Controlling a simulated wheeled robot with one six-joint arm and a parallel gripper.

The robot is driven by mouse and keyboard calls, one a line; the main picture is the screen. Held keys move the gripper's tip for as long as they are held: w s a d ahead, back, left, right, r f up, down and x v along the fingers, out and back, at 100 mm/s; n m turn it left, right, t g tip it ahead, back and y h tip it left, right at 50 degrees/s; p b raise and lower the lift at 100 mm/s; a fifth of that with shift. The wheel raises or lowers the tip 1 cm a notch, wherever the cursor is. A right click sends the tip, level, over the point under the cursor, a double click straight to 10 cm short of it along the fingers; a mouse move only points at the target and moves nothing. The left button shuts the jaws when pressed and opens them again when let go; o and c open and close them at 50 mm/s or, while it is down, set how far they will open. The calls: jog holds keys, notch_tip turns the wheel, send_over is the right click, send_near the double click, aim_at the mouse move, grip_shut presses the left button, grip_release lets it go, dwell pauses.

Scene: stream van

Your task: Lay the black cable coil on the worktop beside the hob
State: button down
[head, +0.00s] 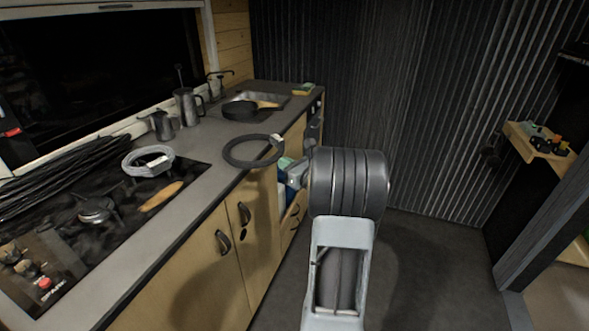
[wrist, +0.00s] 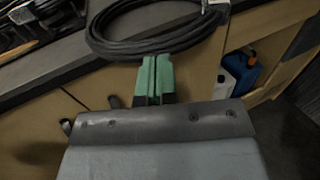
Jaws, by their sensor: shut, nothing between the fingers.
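The black cable coil (head: 226,153), a ring with a white tag, is at the worktop's front edge, between the hob (head: 120,205) and the sink. Part of it reaches out past the edge. In the wrist view the coil (wrist: 150,47) fills the top, just beyond my fingertips. My gripper (head: 285,162) is shut and empty, its green fingers (wrist: 155,80) together close to the coil's near side. I cannot tell whether they touch it. The worktop (head: 205,140) shows bare grey between hob and pan.
A grey cable coil (head: 148,160) and a wooden utensil (head: 160,197) lie on the hob. A thick black cable bundle (head: 75,172) lies behind. A pan (head: 240,110) and metal jugs (head: 187,107) stand farther along. Blue and white containers (wrist: 240,72) sit in an open cupboard below.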

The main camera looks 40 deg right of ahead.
jog(key=shift+w, duration=0.5)
jog(key=shift+a, duration=0.1)
jog(key=w+b, duration=0.1)
jog(key=w, duration=0.6)
jog(key=shift+a, duration=0.3)
jog(key=shift+s+b, duration=0.1)
jog(key=shift+b, duration=0.2)
jog(key=s+d, duration=0.1)
jog(key=s, duration=1.3)
jog(key=shift+d, duration=0.2)
